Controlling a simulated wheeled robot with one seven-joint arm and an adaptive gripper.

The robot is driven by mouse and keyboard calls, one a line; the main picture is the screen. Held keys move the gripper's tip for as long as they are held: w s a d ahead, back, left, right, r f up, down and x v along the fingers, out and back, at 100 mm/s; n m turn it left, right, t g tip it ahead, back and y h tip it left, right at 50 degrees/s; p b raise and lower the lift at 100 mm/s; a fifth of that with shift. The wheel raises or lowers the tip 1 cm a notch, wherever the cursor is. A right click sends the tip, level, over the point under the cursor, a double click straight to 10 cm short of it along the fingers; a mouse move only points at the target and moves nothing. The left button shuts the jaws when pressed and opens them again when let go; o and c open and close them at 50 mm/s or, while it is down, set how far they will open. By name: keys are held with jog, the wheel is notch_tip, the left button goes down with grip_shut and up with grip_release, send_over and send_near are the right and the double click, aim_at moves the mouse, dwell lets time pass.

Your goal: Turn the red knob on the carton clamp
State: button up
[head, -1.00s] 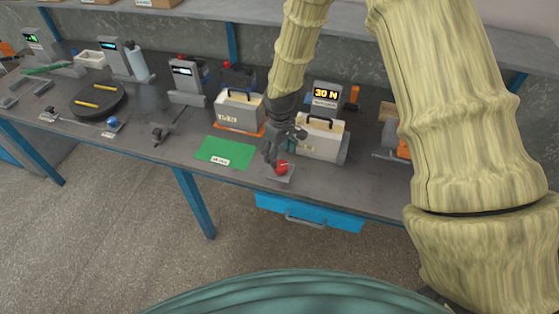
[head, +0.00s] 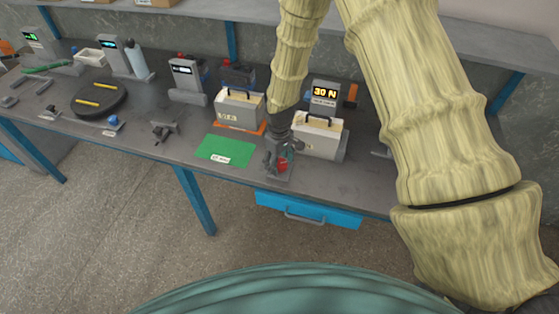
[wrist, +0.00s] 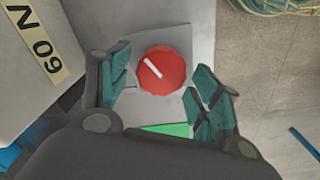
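The red knob (wrist: 162,70) is round with a white pointer line, set on a small grey plate at the front edge of the bench. It also shows in the head view (head: 282,164), partly covered by my gripper. My gripper (wrist: 160,88) is open, with teal-padded fingers on the left and right of the knob and visible gaps on both sides. In the head view my gripper (head: 279,160) points down over the knob. The display behind the carton clamp (head: 325,93) reads 30 N. The clamp holds a light box with a black handle (head: 318,134).
A green mat (head: 226,149) lies left of the knob. Another handled box (head: 239,108) stands on an orange base behind the mat. A blue drawer (head: 308,208) hangs under the bench edge. The labelled box (wrist: 38,52) is close to the left finger in the wrist view.

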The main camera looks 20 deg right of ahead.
jog(key=c, duration=0.7)
jog(key=shift+m, duration=0.3)
jog(key=m+b, duration=0.2)
jog(key=m, duration=0.2)
jog(key=shift+d+f+m, duration=0.1)
jog(key=shift+m, duration=0.2)
jog(key=m, duration=0.5)
jog(key=shift+d+b, duration=0.1)
jog(key=shift+b, duration=0.3)
jog(key=shift+m, duration=0.4)
jog(key=o, duration=1)
jog(key=shift+r, duration=0.2)
